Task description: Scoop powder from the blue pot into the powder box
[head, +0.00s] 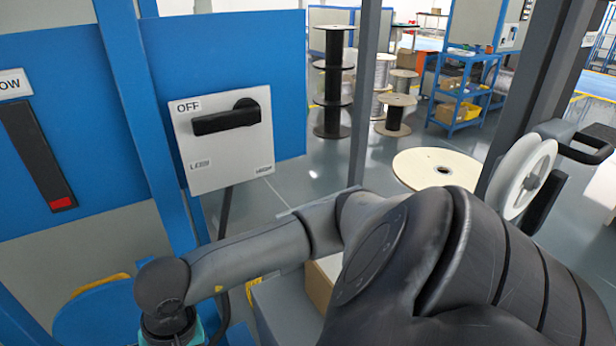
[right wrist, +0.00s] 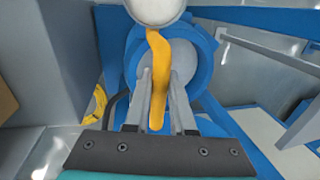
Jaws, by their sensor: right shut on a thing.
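My right gripper (right wrist: 164,88) is shut on the yellow handle of a scoop (right wrist: 157,62) in the right wrist view. A pale round shape (right wrist: 155,8) lies at the handle's far end, cut by the top edge; I cannot tell if it is the scoop's bowl or powder. A round blue thing, likely the blue pot (right wrist: 203,58), is behind the fingers. In the head view my right arm reaches across to the lower left, and its gripper is below the frame. I cannot make out the powder box. My left gripper is not in view.
A grey panel (head: 222,140) with a black OFF switch handle (head: 227,118) is on the blue machine frame at left. A blue rounded part with a yellow edge (head: 95,308) is at lower left. Cable spools (head: 333,85) and a blue shelf cart (head: 462,95) stand farther back.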

